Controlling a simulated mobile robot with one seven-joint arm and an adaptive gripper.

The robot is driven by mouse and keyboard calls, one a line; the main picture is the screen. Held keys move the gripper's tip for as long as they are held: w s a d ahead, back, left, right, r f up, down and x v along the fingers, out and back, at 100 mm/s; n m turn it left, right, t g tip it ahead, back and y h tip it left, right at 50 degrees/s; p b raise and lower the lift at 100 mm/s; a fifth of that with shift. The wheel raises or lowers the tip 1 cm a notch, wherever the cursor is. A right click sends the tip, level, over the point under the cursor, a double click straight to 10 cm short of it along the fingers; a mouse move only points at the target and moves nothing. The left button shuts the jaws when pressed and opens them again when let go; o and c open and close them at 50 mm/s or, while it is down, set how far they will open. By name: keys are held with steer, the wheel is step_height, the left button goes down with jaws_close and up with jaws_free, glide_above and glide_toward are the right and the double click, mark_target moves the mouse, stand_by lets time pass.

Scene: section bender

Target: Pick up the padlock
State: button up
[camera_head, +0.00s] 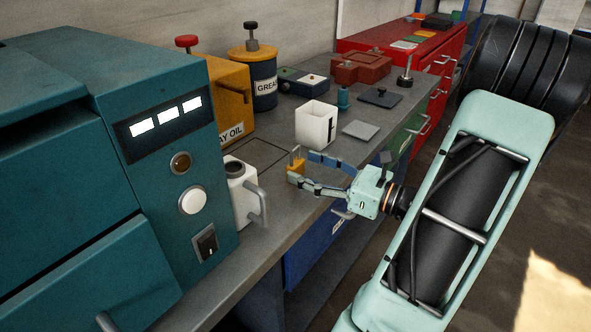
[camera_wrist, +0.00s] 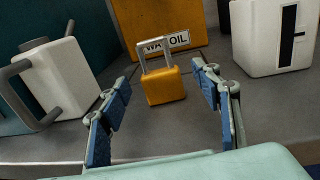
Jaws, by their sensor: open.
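The padlock (camera_head: 296,168) is small and orange-yellow with a grey shackle. It stands upright on the grey bench top (camera_head: 262,236). In the wrist view the padlock (camera_wrist: 164,86) is near the middle, ahead of and between my two blue-padded fingers. My gripper (camera_head: 308,172) is open, with its fingers spread to either side of the padlock; in the wrist view (camera_wrist: 165,100) there is bare bench between each finger and the padlock. Neither finger appears to touch it.
A white jug (camera_head: 241,190) with a grey handle stands left of the padlock. A white container (camera_head: 316,125) stands behind it to the right. The orange way oil can (camera_head: 232,95) is behind. A large teal machine (camera_head: 150,150) fills the left. A flat grey plate (camera_head: 361,130) lies farther right.

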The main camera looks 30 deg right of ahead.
mark_target(298, 163)
steer(key=shift+x, duration=1.45)
steer(key=shift+c, duration=0.5)
steer(key=c, duration=1.4)
steer(key=shift+r, duration=0.5)
steer(key=shift+c, duration=0.2)
step_height(298, 163, up, 2)
steer(key=shift+r+p, duration=0.2)
steer(key=shift+p, duration=0.4)
steer(key=s+r+p, duration=0.3)
steer(key=s+r, duration=0.6)
steer(key=s, duration=0.5)
steer(key=shift+r, duration=0.35)
